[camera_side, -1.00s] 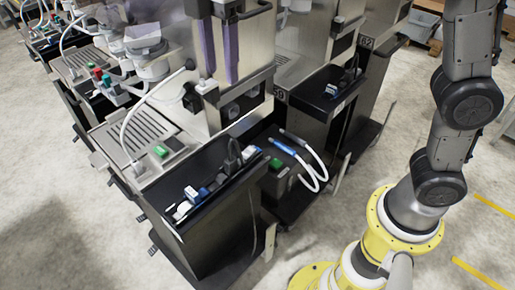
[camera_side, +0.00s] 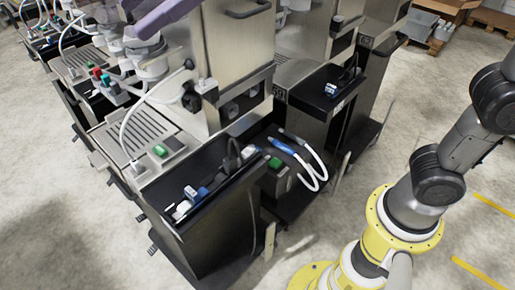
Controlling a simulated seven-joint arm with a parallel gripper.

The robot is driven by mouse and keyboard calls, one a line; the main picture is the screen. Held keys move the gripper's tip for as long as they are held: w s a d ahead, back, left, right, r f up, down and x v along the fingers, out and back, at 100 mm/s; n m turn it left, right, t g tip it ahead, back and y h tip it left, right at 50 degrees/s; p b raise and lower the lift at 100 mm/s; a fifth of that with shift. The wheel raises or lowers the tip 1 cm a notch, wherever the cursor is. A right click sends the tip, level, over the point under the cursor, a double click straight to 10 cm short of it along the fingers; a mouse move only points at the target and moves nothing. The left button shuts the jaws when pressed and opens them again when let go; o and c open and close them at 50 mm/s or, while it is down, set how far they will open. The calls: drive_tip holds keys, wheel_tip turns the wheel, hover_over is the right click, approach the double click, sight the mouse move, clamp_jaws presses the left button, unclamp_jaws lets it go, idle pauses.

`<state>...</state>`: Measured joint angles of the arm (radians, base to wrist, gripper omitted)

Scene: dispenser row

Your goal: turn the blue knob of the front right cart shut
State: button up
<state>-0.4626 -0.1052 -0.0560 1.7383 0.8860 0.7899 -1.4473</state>
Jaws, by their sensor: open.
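The front cart (camera_side: 222,240) is steel and black, with a grooved drip tray, a green button (camera_side: 160,151) and a black side trough. Small blue and white parts (camera_side: 191,193) lie in the trough. They are too small for me to tell whether one is the blue knob, and no other blue knob on this cart stands out clearly. No contact can be made out.
Two blue-ended white hoses (camera_side: 283,148) curve out of the black box beside the cart. More carts stand behind, one with red and green knobs (camera_side: 106,80) at left. Yellow lines (camera_side: 478,272) mark the floor at right. Open floor lies at lower left.

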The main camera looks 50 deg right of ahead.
drive_tip(key=w+d+r+m+t+h, duration=0.1)
drive_tip(key=d+r+m+t+h, duration=0.15)
drive_tip(key=d+m+t, duration=0.75)
drive_tip(key=s+d+f+m+g+h, duration=0.1)
drive_tip(key=s+d+f+m+h, duration=0.25)
drive_tip(key=d+f, duration=0.35)
drive_tip(key=s+d+f+m+g+h, duration=0.1)
drive_tip(key=s+d+f+m+h, duration=0.1)
drive_tip(key=d+f+m+h, duration=0.5)
drive_tip(key=n+y, duration=0.2)
drive_tip(key=n, duration=0.1)
approach(259, 149)
drive_tip(key=x, duration=1)
drive_tip(key=shift+w+f, duration=0.1)
drive_tip(key=shift+w, duration=0.2)
clamp_jaws()
